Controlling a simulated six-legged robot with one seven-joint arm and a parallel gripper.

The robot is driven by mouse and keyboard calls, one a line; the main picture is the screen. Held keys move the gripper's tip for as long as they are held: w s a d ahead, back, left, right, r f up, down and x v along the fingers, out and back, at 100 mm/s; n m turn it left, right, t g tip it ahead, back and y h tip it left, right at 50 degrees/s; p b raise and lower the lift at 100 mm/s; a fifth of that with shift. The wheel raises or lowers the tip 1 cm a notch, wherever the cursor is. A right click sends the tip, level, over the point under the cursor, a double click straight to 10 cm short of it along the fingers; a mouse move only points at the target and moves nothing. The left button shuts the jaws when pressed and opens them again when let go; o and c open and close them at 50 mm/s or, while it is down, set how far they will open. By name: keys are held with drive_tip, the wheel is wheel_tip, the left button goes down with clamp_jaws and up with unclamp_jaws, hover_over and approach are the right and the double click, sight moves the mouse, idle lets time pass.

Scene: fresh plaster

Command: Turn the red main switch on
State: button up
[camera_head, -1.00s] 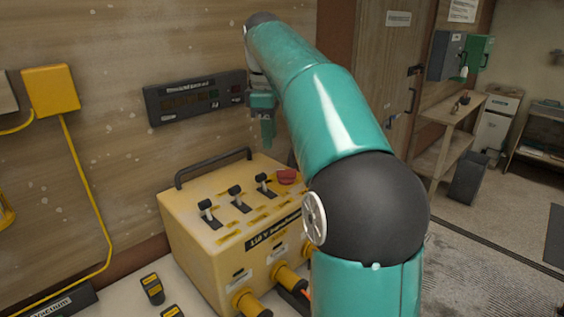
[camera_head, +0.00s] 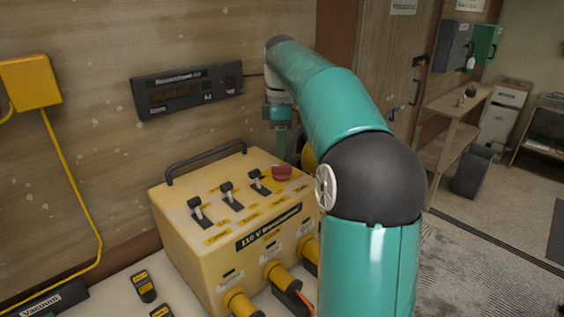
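A yellow box (camera_head: 196,262) labelled "110 V" stands on a pale bench. On the right of its sloped top is a round red knob (camera_head: 282,172), the only large red control there; its on or off position cannot be read. Three black toggle switches with pale tips, the left (camera_head: 197,209), middle (camera_head: 228,192) and right (camera_head: 257,178), sit in a row left of it. My gripper (camera_head: 281,148) points down above and behind the red knob, apart from it as far as I can see. Its fingers are small and seen edge-on, so their opening is unclear.
Yellow plugs (camera_head: 279,273) with cables stick out of the box front. A black handle (camera_head: 205,161) arches over its back edge. A dark display panel (camera_head: 187,91) is on the wall behind. Small black-and-yellow devices (camera_head: 144,287) lie on the bench at front left.

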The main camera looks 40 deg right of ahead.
sight(282, 166)
wheel_tip(282, 166, down, 6)
drive_tip(key=shift+w+f, duration=0.1)
drive_tip(key=shift+f, duration=0.05)
clamp_jaws()
